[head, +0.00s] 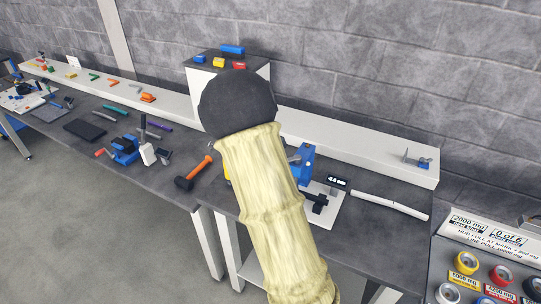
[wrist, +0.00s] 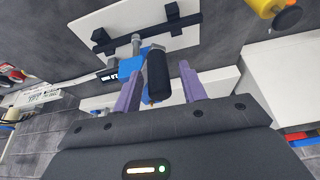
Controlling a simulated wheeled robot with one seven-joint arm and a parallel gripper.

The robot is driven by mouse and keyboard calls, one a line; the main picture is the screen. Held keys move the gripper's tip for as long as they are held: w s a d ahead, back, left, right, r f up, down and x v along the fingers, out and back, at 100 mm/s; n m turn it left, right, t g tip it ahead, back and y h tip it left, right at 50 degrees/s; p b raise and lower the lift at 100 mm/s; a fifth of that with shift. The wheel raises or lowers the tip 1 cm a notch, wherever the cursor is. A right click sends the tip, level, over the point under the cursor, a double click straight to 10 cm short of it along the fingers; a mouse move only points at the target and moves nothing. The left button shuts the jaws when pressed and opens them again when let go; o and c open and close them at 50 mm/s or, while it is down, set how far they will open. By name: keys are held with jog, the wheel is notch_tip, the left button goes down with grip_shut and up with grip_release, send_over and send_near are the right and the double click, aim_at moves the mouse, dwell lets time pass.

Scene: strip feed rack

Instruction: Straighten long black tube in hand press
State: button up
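The hand press (head: 303,158) is blue and stands on the right bench behind my arm, partly hidden by it. In the wrist view its blue body (wrist: 131,68) and grey ram show. A long black tube (wrist: 150,36) lies across two dark supports on the press's white plate (wrist: 118,20). In the head view only part of the tube (head: 315,203) shows. My gripper (wrist: 160,88) has purple fingers, apart on either side of a black cylindrical handle (wrist: 158,76). Gaps seem to show beside the handle. My sleeved arm hides the gripper in the head view.
A display (head: 337,182) stands beside the press, and a white strip (head: 390,204) lies to its right. An orange-handled mallet (head: 194,173) and a blue bench tool (head: 124,150) lie to the left. A white ledge (head: 360,150) runs along the wall. Coloured spools (head: 466,263) stand at lower right.

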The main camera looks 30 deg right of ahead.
jog(key=b+v, duration=0.4)
jog(key=v, duration=1.3)
jog(key=shift+r, duration=0.2)
jog(key=shift+s, duration=0.1)
jog(key=s+a+f+n+y, duration=0.2)
jog(key=s+a+f+n, duration=0.3)
jog(key=s+f, duration=0.4)
jog(key=s+a+f+n+y, duration=0.2)
jog(key=s+a+f+n, duration=0.4)
jog(key=s+f, duration=0.4)
jog(key=shift+s+a, duration=0.15)
jog(key=shift+s, duration=0.1)
jog(key=shift+f, duration=0.1)
